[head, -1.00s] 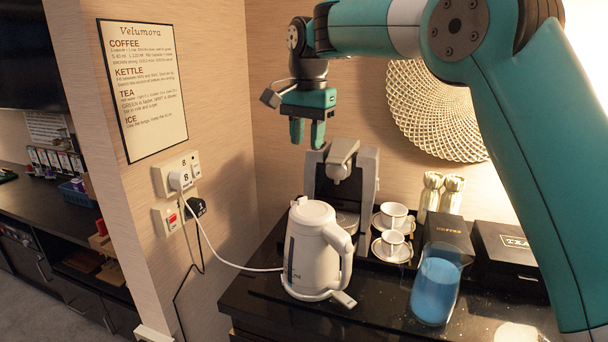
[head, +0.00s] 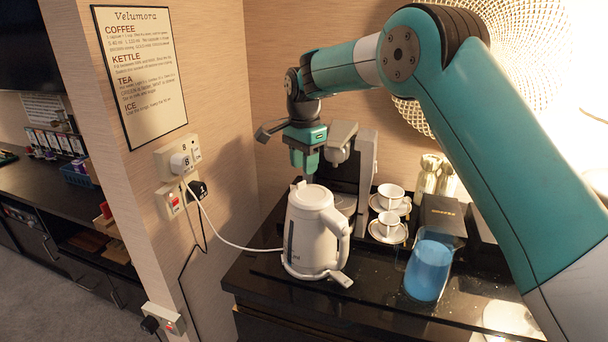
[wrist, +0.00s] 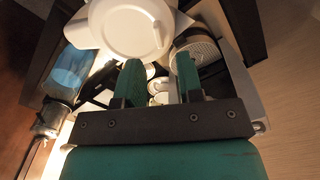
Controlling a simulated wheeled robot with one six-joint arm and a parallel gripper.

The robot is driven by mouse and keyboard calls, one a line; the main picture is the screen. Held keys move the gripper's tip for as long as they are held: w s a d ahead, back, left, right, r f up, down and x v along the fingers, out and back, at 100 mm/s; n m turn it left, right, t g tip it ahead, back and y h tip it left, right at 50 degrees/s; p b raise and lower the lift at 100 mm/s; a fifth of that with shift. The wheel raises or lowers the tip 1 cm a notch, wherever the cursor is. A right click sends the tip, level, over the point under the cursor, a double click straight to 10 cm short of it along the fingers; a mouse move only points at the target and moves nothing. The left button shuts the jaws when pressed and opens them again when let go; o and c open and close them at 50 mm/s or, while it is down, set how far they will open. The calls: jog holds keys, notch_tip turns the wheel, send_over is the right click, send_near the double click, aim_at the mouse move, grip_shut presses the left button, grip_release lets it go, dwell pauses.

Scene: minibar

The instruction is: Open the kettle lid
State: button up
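The white kettle (head: 312,238) stands upright on its base on the black counter, its handle to the right. Its round white lid (head: 312,196) is shut; the lid also shows at the top of the wrist view (wrist: 138,22). My gripper (head: 305,172) points down just above and behind the lid. In the wrist view its two green fingers (wrist: 160,72) are apart with nothing held between them, close to the kettle's edge. I cannot tell whether a fingertip touches the lid.
A coffee machine (head: 366,165) stands behind the kettle. Two white cups (head: 390,196) on saucers and a blue-filled pitcher (head: 428,268) are to its right, with a dark box (head: 442,214) behind the pitcher. A white cord (head: 225,240) runs from the wall socket (head: 180,160) to the kettle.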

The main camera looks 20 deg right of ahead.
aim_at(304, 181)
jog(key=shift+f+p, duration=0.45)
jog(key=shift+f, duration=1.75)
jog(key=shift+c, duration=0.5)
grip_shut()
